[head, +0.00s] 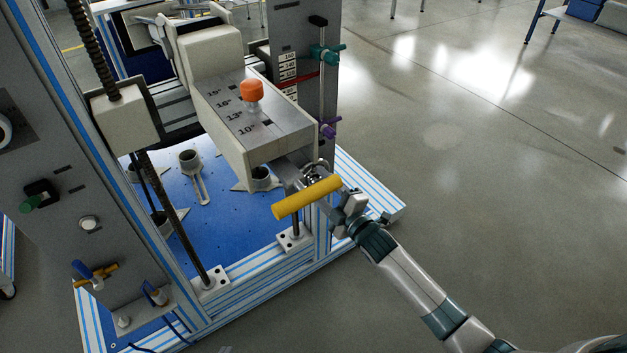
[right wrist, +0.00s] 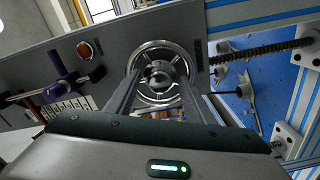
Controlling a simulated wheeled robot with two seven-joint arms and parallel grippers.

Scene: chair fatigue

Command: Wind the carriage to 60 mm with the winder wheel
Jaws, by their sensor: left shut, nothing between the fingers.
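The winder wheel (right wrist: 160,72) is a chrome ring with spokes and a hub, set in a dark panel in the right wrist view. In the head view it is mostly hidden. My right gripper (right wrist: 158,88) faces the wheel, its dark fingers apart on either side of the hub; whether they touch the rim is unclear. In the head view my right gripper (head: 348,205) is beside a yellow bar handle (head: 308,197). The carriage seems to be the pale block (head: 250,115) with angle marks and an orange knob. A numbered scale (head: 288,68) has a red pointer. My left gripper is not in view.
The dark upright panel (head: 308,40) carries a teal clamp (head: 325,54) and a purple knob (head: 327,128). A blue base plate (head: 215,185) with several metal fittings lies below. The left panel has a green button (head: 38,196).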

